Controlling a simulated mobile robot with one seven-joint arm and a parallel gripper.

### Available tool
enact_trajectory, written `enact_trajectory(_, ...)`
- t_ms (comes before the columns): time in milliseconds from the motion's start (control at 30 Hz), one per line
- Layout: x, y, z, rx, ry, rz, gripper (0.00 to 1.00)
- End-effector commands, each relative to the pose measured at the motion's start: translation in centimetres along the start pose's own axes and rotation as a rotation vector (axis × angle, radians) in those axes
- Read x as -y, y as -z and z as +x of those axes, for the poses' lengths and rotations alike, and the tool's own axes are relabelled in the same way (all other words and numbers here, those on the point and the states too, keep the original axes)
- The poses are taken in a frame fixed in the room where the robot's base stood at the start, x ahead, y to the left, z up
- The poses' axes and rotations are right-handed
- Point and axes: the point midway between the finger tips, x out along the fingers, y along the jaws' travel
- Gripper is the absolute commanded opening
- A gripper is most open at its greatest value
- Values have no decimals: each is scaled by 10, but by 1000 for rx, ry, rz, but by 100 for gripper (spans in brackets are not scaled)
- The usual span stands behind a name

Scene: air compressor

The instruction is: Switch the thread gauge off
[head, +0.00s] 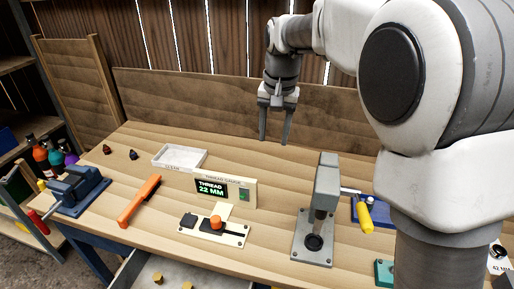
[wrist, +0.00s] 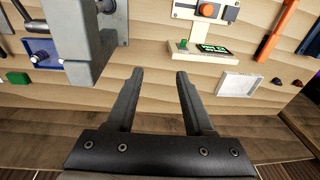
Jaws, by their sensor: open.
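The thread gauge (head: 248,193) is a cream box on the workbench with a lit display reading "THREAD 22 MM". A green switch (head: 244,195) is on its front, right of the display. In front of the box is a cream base plate (head: 233,239) with an orange knob (head: 215,221) and dark blocks. The gauge also shows in the wrist view (wrist: 202,53), upside down, with the green switch (wrist: 184,43) on its left side. My gripper (head: 275,140) is open and empty, pointing down above the back of the bench, behind and right of the gauge. Its fingers also show in the wrist view (wrist: 160,75).
A grey press (head: 326,190) stands right of the gauge, with a blue tray and yellow-handled tool (head: 364,218) beyond it. A white tray (head: 180,158) lies behind the gauge. An orange-handled tool (head: 139,201) and blue vice (head: 77,190) lie left.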

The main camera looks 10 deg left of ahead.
Motion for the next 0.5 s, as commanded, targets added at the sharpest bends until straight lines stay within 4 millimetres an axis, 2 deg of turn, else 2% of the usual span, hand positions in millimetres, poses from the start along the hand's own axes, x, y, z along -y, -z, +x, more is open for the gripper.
enact_trajectory(100,28,12,28,36,-21,4,52)
enact_trajectory(300,67,23,68,77,-53,14,52)
enact_trajectory(500,88,25,91,97,-72,19,52)
